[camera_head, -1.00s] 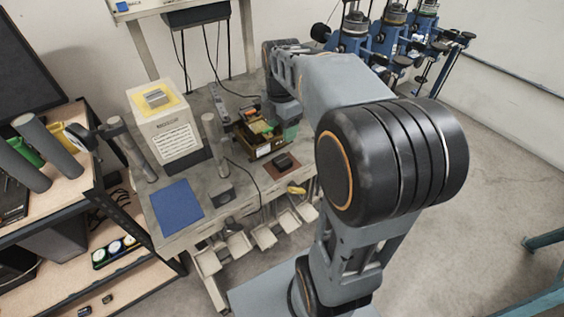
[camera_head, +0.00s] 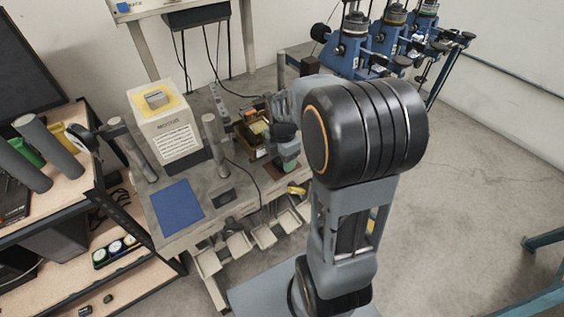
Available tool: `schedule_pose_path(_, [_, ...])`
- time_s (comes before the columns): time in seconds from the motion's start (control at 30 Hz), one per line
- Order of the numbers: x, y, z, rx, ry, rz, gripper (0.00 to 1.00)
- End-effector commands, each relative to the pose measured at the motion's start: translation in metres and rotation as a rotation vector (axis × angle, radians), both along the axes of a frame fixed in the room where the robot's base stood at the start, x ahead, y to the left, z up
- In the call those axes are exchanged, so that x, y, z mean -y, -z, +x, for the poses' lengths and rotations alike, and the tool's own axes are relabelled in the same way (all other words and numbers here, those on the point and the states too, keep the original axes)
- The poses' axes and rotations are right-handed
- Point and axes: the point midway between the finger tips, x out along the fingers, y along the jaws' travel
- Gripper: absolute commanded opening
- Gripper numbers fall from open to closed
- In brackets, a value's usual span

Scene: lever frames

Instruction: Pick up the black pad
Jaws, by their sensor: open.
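The black pad is hidden now; it lay on the small brown mat (camera_head: 300,175) at the table's right front corner, where my gripper now blocks the view. My gripper (camera_head: 287,163) is low over this mat, with its wrist above it. It is open, but its fingertips are small and partly hidden. I cannot tell whether they touch the pad.
A small dark block (camera_head: 222,198) and a blue mat (camera_head: 178,207) lie on the table's left front part. A metal post (camera_head: 213,138), a white box (camera_head: 168,130) and a brass-coloured fixture (camera_head: 252,138) stand behind. A yellow item (camera_head: 297,190) is at the front edge.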

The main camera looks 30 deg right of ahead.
Motion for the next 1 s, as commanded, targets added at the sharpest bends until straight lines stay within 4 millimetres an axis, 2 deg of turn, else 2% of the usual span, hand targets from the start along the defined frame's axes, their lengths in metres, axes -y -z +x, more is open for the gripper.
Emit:
schedule_pose_path(0.3, [0.0000, 0.0043, 0.0002, 0.002, 0.000, -0.001, 0.62])
schedule_pose_path(0.8, [0.0000, 0.0040, 0.0002, 0.001, 0.000, -0.001, 0.14])
schedule_pose_path(1.0, [0.0000, 0.0034, 0.0005, 0.003, 0.000, -0.001, 0.12])
